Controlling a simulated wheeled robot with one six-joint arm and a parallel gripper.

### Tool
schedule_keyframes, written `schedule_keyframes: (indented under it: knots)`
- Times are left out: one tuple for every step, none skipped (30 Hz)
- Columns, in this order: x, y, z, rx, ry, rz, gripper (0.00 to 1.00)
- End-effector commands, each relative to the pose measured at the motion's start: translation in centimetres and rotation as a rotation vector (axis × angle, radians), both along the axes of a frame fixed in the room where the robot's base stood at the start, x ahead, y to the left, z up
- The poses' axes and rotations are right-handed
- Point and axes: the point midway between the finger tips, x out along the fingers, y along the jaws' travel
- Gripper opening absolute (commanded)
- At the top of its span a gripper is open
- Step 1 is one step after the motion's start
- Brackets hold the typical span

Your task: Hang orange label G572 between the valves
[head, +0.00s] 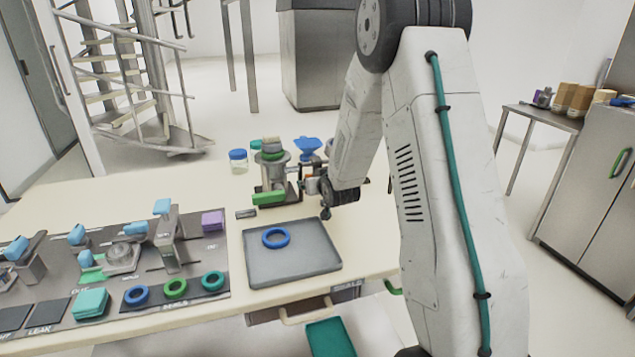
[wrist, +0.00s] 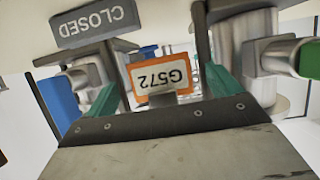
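The orange-framed label G572 (wrist: 162,73) appears upside down in the wrist view, between the two teal fingers of my gripper (wrist: 160,84). Narrow gaps show on both sides of it, so the fingers look open. A small grey metal piece shows at its lower edge; I cannot tell whether it hangs there. A valve with a green handle (wrist: 308,59) is at the right and a blue handle (wrist: 57,104) at the left. In the head view, the valve assembly (head: 273,172) stands on the table, with my gripper just right of it, its fingers mostly hidden.
A grey CLOSED sign (wrist: 93,22) shows upside down near the left finger. A grey tray (head: 292,264) with a blue ring (head: 276,237) lies in front of the valves. A jar (head: 238,162) stands behind left. A board with fixtures and seals (head: 176,289) fills the table's left.

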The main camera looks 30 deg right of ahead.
Motion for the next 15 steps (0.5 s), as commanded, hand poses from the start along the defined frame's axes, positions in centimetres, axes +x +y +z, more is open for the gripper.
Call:
schedule_keyframes:
  knots:
    - [0.0, 0.0, 0.0, 0.0, 0.0, 0.0, 0.89]
    - [0.0, 0.0, 0.0, 0.0, 0.0, 0.0, 0.89]
    - [0.0, 0.0, 0.0, 0.0, 0.0, 0.0, 0.89]
    - [0.0, 0.0, 0.0, 0.0, 0.0, 0.0, 0.89]
    - [0.0, 0.0, 0.0, 0.0, 0.0, 0.0, 0.89]
    - [0.0, 0.0, 0.0, 0.0, 0.0, 0.0, 0.89]
    - [-0.1, 0.0, 0.0, 0.0, 0.0, 0.0, 0.89]
    - [-0.2, 0.0, 0.1, 0.0, 0.0, 0.0, 0.89]
    - [-0.4, 0.1, 0.2, 0.0, 0.0, 0.0, 0.89]
    - [-0.6, 0.2, 0.3, 0.0, 0.0, 0.0, 0.89]
    - [-1.0, 0.3, 0.5, 0.0, 0.0, 0.0, 0.89]
    - [-1.5, 0.4, 0.7, 0.0, -0.001, 0.0, 0.89]
    - [-1.9, 0.5, 0.9, 0.0, -0.001, 0.0, 0.89]
    - [-2.4, 0.7, 1.1, 0.0, -0.001, 0.0, 0.89]
    - [-3.1, 0.9, 1.4, -0.001, -0.002, 0.0, 0.89]
